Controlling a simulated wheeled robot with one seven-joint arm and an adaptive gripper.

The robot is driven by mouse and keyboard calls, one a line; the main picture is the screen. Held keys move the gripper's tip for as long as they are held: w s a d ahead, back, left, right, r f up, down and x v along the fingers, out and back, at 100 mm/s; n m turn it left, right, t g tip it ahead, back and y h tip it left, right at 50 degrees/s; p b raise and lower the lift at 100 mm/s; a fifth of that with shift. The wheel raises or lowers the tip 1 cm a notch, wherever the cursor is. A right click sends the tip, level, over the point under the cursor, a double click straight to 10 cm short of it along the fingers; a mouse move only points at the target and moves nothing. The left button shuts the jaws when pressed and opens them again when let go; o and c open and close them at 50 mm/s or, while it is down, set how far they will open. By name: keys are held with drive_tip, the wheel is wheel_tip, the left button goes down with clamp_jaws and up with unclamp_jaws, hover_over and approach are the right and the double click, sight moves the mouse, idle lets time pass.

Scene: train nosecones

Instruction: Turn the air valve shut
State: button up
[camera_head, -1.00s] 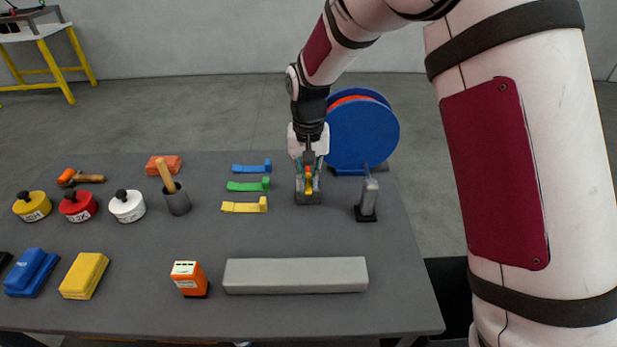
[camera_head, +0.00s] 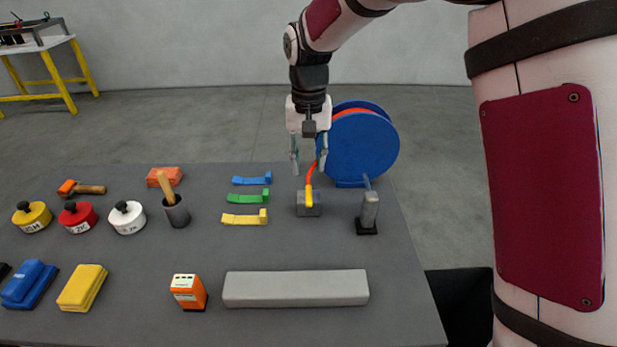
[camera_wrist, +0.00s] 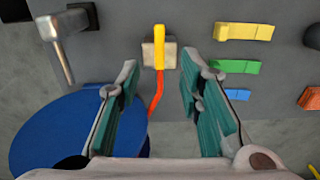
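A grey metal post with a lever on top, which looks like the air valve (camera_head: 369,208), stands on a black base at the right of the table. In the wrist view it is at the upper left (camera_wrist: 70,35), with its lever slanting to one side. My gripper (camera_head: 309,168) is open and empty, above the table's far side, left of the post and apart from it. In the wrist view, its two fingers (camera_wrist: 160,85) are spread wide. A yellow nozzle (camera_head: 309,197) rests at a grey block (camera_head: 315,207) below the gripper, with an orange hose (camera_head: 316,176) attached.
A blue hose reel (camera_head: 362,143) stands close behind the post. Blue, green and yellow clips (camera_head: 243,218) lie left of the block. A long grey bar (camera_head: 295,288) lies in front. Weights, a cup with a wooden handle (camera_head: 176,211) and bricks fill the left.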

drive_tip(key=shift+r, duration=1.55)
drive_tip(key=s+d+r+t, duration=0.2)
drive_tip(key=s+d+r, duration=0.9)
drive_tip(key=s+d, duration=0.15)
drive_tip(key=s+d+f+t, duration=0.1)
drive_tip(key=s+d, duration=0.1)
drive_tip(key=s, duration=0.6)
drive_tip(key=s+d+f+t, duration=0.1)
drive_tip(key=s+d, duration=0.2)
drive_tip(key=s, duration=0.5)
drive_tip(key=shift+s+d+t, duration=0.35)
drive_tip(key=shift+t, duration=0.05)
